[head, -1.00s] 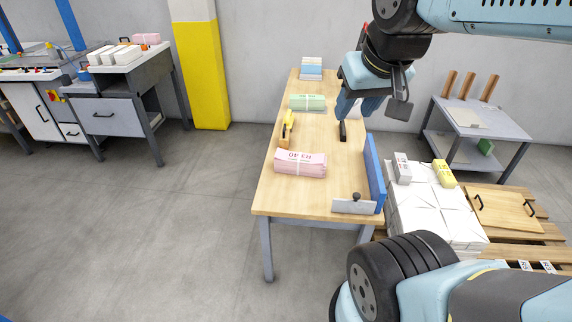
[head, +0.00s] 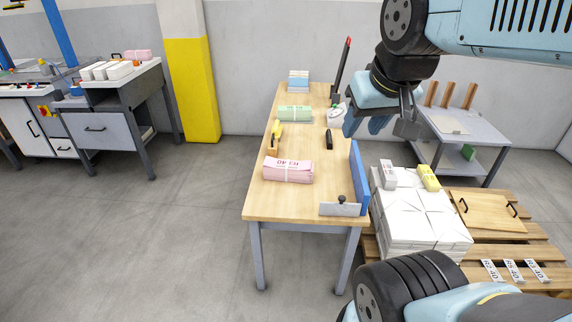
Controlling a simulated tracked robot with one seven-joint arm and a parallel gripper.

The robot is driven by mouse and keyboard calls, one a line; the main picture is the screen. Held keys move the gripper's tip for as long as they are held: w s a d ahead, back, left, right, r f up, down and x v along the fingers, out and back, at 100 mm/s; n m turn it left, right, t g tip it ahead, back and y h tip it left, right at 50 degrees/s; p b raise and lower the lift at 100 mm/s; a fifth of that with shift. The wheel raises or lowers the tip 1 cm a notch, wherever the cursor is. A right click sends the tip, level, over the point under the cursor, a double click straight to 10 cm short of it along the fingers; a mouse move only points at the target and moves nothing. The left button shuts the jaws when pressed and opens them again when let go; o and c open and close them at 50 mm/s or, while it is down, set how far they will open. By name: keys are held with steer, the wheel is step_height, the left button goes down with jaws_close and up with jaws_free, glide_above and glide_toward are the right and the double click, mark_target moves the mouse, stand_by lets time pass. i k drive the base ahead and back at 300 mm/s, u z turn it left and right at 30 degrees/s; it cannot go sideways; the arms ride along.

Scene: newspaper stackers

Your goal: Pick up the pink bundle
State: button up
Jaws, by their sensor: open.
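The pink bundle (head: 288,170) lies on the near part of the wooden table (head: 290,206), tied with a pale band and printed on top. My gripper (head: 350,124) is raised at the table's right side, to the right of and beyond the bundle in the picture. It is open and apart from the bundle, with no object seen between its fingers. Part of the gripper is hidden by its own wrist.
A green bundle (head: 295,113), a yellow-handled tool (head: 275,136) and a black object (head: 329,139) lie farther along the table. A blue panel (head: 359,178) and a grey plate (head: 340,209) edge its near right. White stacks (head: 408,207) stand right. The left floor is clear.

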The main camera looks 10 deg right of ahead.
mark_target(273, 169)
steer(key=i, duration=0.85)
steer(key=u, duration=0.05)
